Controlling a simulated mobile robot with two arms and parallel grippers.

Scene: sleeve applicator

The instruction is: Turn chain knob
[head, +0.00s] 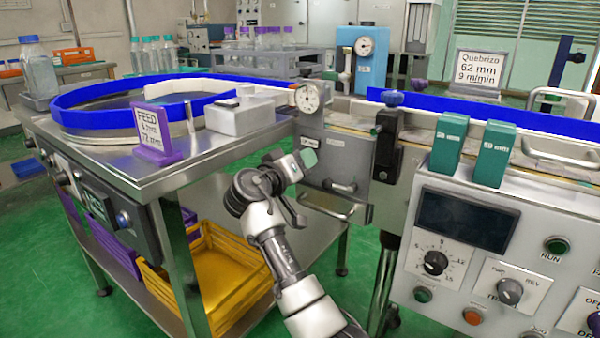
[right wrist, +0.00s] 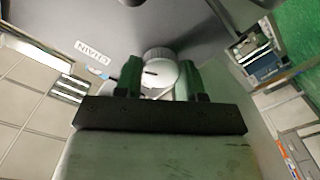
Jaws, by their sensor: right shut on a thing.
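The chain knob (right wrist: 160,74) is a pale grey round knob with a dark pointer mark and a ribbed edge. In the right wrist view it sits between the two green fingers of my right gripper (right wrist: 159,84), which is shut on it. A white label that seems to read CHAIN (right wrist: 92,50) is on the grey panel beside it, upside down in this view. In the head view my right gripper (head: 306,160) is at the machine's front face, and the knob is hidden there. My left gripper is not in view.
Left stands a steel feed table (head: 175,180) with a blue-rimmed turntable and a purple FEED sign (head: 153,133). Yellow crates (head: 215,280) are under it. Metal handles (head: 335,205) jut out by my gripper. A control box (head: 455,270) with dials stands at right.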

